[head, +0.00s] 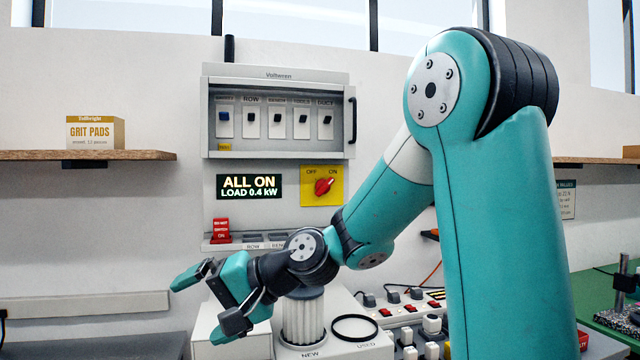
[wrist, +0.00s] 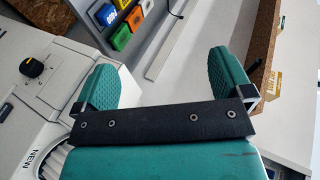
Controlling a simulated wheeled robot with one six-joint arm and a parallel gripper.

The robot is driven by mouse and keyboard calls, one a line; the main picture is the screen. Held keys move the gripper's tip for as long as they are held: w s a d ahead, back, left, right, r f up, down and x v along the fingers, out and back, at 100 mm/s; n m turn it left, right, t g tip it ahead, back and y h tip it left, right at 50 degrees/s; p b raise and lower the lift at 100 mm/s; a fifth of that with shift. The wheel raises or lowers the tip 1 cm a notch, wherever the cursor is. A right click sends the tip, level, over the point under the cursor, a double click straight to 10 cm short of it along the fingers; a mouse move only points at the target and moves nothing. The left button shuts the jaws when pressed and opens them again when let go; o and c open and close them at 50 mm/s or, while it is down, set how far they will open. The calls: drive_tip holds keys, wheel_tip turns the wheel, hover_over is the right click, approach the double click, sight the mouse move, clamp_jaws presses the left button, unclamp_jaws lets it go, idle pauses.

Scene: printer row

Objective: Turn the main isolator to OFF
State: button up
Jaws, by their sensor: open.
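The main isolator is a red rotary knob (head: 324,186) on a yellow plate (head: 309,196) marked OFF at left and ON at right. Its pointer is turned up and right, towards ON. The display (head: 249,187) beside it reads ALL ON, LOAD 0.4 kW. My gripper (head: 200,308) is open and empty, low and to the left of the isolator and well apart from it. In the wrist view both green fingers (wrist: 164,76) are spread with nothing between them, and the isolator does not show there.
The breaker box (head: 279,150) with several switches is above the isolator. A red tag block (head: 221,230) stands on a narrow ledge below. A ribbed white cylinder (head: 303,322) and a black ring (head: 355,328) are by my wrist. A shelf (head: 40,156) with a GRIT PADS box (head: 95,133) is left.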

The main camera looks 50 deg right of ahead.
drive_tip(key=w+d+r+m+t+h, duration=0.1)
drive_tip(key=w+d+r+m+t, duration=0.15)
drive_tip(key=d, duration=0.25)
drive_tip(key=w+d+r+m+t, duration=0.1)
drive_tip(key=d+m+t, duration=0.15)
drive_tip(key=d, duration=0.25)
drive_tip(key=m+t+h+p, duration=0.3)
drive_tip(key=m+t+h, duration=0.3)
drive_tip(key=m+h, duration=0.95)
approach(327, 188)
drive_tip(key=w+d+r+y+p, duration=0.1)
drive_tip(key=w+p, duration=0.1)
drive_tip(key=p, duration=0.3)
drive_tip(key=w+d+r+m+p, duration=0.1)
drive_tip(key=w+p, duration=0.2)
drive_tip(key=p, duration=0.2)
drive_tip(key=w+d+r+m+y+p, duration=0.1)
drive_tip(key=w+p, duration=0.2)
drive_tip(key=p, duration=0.3)
drive_tip(key=shift+r+y, duration=0.3)
drive_tip(key=shift+y, duration=0.05)
drive_tip(key=shift+w+d, duration=0.25)
drive_tip(key=shift+w, duration=0.3)
drive_tip(key=c, duration=0.9)
